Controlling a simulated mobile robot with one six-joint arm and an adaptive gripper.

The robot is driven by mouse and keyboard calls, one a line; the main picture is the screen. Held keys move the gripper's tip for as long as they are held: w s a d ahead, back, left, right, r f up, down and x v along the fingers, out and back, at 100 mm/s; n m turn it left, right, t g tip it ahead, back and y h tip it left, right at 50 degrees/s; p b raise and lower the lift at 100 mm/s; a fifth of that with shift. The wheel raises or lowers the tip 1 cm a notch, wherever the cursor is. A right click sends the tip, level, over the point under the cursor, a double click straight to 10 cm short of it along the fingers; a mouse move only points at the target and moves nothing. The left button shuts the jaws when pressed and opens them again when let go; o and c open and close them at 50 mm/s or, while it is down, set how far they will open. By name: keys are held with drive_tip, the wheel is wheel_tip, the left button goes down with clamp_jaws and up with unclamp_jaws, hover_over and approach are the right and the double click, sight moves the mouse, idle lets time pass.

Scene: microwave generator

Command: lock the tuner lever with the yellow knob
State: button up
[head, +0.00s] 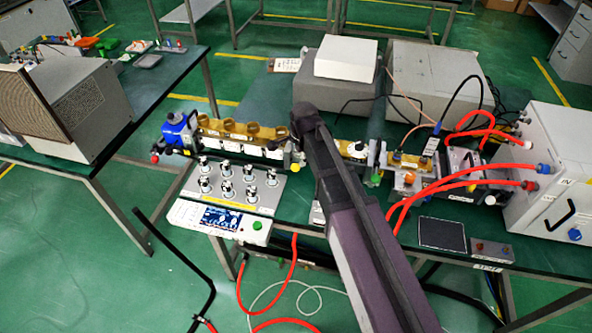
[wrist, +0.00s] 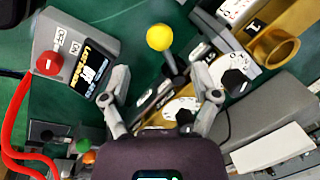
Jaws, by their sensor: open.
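The yellow knob (wrist: 160,37) is a round ball on the end of a dark lever (wrist: 172,66) in the wrist view. A small yellow spot (head: 294,167), which looks like the same knob, shows beside my arm in the head view. My gripper (wrist: 162,76) is open and empty. Its two grey fingers stand apart, with the lever between their directions and the knob beyond the fingertips. I see no contact with the knob. In the head view my arm hides the gripper and part of the tuner.
A grey box with a red knob (wrist: 48,63) lies left of the fingers. A brass waveguide with a round port (wrist: 276,48) and white dials with black knobs (wrist: 235,82) crowd the right side. Red hoses (head: 440,182) run to a white cabinet (head: 550,170).

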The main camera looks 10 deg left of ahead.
sight(296, 165)
drive_tip(key=shift+w+a+f+b, duration=0.1)
drive_tip(key=shift+w+f+b, duration=0.05)
drive_tip(key=shift+f+b, duration=0.85)
drive_tip(key=shift+w+a+f+b, duration=0.15)
drive_tip(key=shift+f+b, duration=0.7)
drive_tip(key=shift+f, duration=0.25)
drive_tip(key=shift+w+a+f+b, duration=0.1)
drive_tip(key=shift+w+f+b, duration=0.05)
drive_tip(key=shift+f+b, duration=0.85)
drive_tip(key=shift+c, duration=0.3)
clamp_jaws()
